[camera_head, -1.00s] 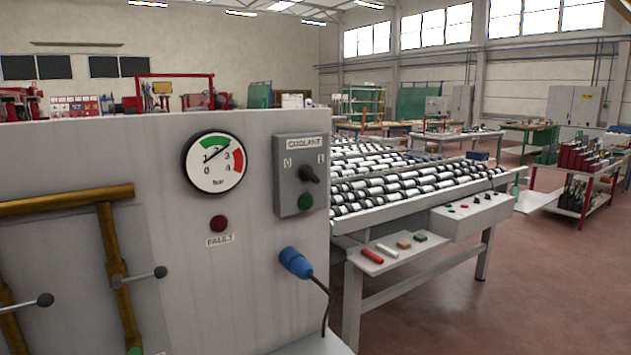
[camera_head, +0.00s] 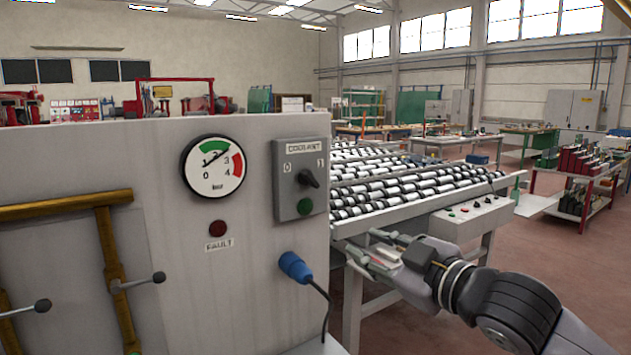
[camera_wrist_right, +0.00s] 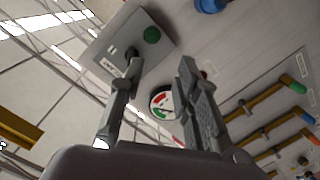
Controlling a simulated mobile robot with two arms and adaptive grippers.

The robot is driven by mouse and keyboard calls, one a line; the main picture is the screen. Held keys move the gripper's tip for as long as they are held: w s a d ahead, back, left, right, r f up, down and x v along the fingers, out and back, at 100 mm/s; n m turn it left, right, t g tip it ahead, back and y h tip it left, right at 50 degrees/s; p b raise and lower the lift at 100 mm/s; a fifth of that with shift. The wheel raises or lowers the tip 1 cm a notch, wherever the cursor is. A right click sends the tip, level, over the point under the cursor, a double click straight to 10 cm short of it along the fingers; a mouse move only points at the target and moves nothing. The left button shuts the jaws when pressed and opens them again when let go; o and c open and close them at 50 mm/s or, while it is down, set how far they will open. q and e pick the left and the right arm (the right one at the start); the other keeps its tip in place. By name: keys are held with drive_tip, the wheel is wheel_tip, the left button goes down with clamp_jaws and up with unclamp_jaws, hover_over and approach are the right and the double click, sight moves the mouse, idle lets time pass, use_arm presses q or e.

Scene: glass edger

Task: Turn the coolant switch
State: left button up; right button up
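The coolant switch (camera_head: 308,179) is a black rotary knob on a grey box (camera_head: 287,205) with a COOLANT label, 0 and 1 marks and a green round button below. The knob slants between upper left and lower right. My right gripper (camera_head: 364,247) is open and empty, to the right of and below the box, apart from it. In the right wrist view the gripper (camera_wrist_right: 160,62) has its fingers spread, and the switch box (camera_wrist_right: 108,45) lies beyond one finger, which partly covers the knob. My left gripper is not in view.
A pressure gauge (camera_head: 213,167), a red FAULT lamp (camera_head: 217,228) and a blue plug (camera_head: 294,266) with a cable are on the same grey panel. A roller table (camera_head: 420,190) stands behind my right arm. The space directly in front of the box is clear.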

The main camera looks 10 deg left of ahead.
wheel_tip(320, 180, up, 7)
drive_tip(key=n+y, duration=0.1)
drive_tip(key=p, duration=0.5)
approach(312, 179)
drive_tip(key=shift+t, duration=0.3)
drive_tip(key=x, duration=0.9)
drive_tip(key=shift+s+f, duration=0.15)
drive_tip(key=shift+f, duration=0.05)
drive_tip(key=shift+c, duration=0.4)
clamp_jaws()
